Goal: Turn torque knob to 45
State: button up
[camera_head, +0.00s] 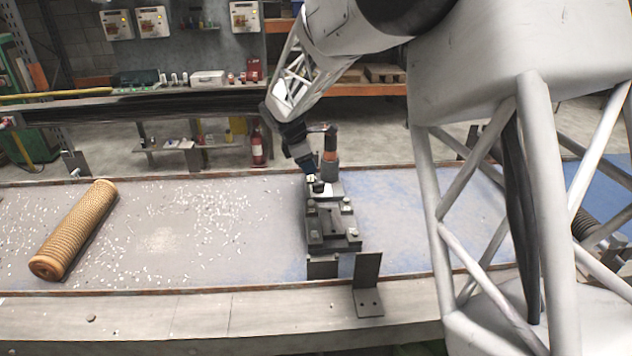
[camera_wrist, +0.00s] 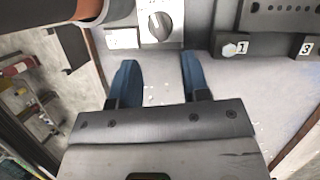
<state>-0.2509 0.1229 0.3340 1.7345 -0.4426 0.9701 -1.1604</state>
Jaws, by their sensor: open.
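The torque knob (camera_wrist: 160,26) is a round grey dial with a raised grip bar on a light plate, at the top of the wrist view. In the head view the knob (camera_head: 319,187) is a small dark shape on a pale plate, partly hidden by my gripper. My gripper (camera_wrist: 158,60) has two blue fingers spread apart with nothing between them. The knob lies just beyond the fingertips in the wrist view, and the fingers do not enclose it. In the head view my gripper (camera_head: 309,172) points down close beside the knob. The dial's markings are too small to read.
A dark metal fixture (camera_head: 332,227) with bolts stands in front of the knob. An orange and grey cylinder (camera_head: 330,146) stands upright close behind it. A tan mesh tube (camera_head: 75,230) lies at the left of the bench. The bench between is clear except for white chips.

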aim_at(317, 183)
jog(key=n, duration=0.2)
jog(key=shift+a+n, duration=0.2)
jog(key=shift+n, duration=0.2)
jog(key=shift+x, duration=3.85)
jog(key=shift+d, duration=0.15)
grip_shut()
